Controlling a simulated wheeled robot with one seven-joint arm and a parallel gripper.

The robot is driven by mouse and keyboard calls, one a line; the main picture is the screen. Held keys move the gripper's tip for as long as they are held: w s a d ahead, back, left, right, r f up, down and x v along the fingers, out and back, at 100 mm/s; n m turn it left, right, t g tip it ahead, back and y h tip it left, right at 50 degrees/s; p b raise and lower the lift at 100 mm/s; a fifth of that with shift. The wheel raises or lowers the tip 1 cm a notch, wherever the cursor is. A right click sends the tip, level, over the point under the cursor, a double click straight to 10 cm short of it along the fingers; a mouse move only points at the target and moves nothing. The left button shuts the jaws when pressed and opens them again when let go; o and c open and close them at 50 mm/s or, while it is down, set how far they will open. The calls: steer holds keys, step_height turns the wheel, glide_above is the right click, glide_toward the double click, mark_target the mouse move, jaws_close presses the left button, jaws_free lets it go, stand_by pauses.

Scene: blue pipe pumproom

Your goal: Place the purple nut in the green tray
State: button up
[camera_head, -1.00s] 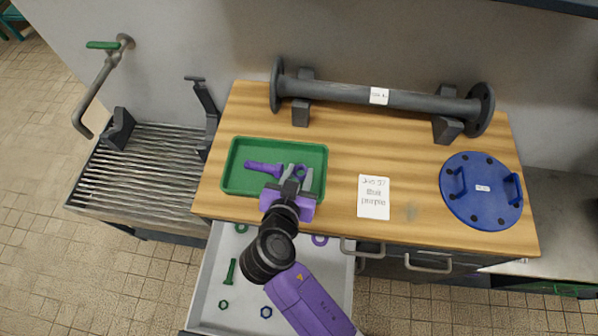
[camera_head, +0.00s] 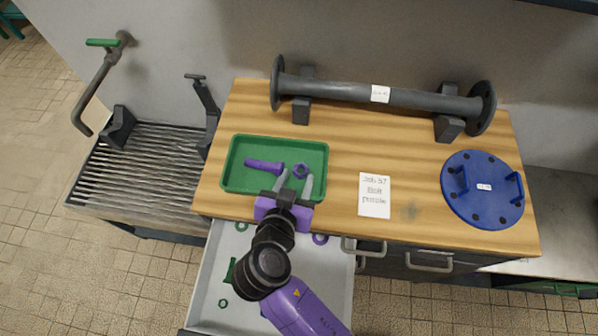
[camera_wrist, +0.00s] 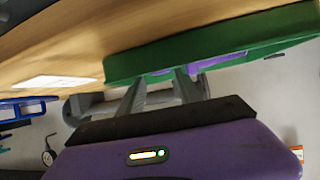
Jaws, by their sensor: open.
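The green tray (camera_head: 236,178) sits on the wooden bench top at the left. The purple nut (camera_head: 300,170) lies in the tray, right of a purple bolt (camera_head: 264,166). My gripper (camera_head: 293,184) is open and empty at the tray's front right edge, just in front of the nut and apart from it. In the wrist view my open fingers (camera_wrist: 158,90) point at the green tray (camera_wrist: 220,40).
An open drawer (camera_head: 210,290) below holds green parts and a purple ring (camera_head: 320,239). A note card (camera_head: 374,195), a blue flange cover (camera_head: 482,205) and a grey pipe (camera_head: 385,95) are on the bench. The bench between tray and card is clear.

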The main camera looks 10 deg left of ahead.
steer(key=b+v, duration=0.1)
steer(key=v, duration=0.7)
steer(key=shift+s+a+r, duration=0.1)
steer(key=shift+s+r, duration=0.05)
steer(key=shift+s, duration=0.2)
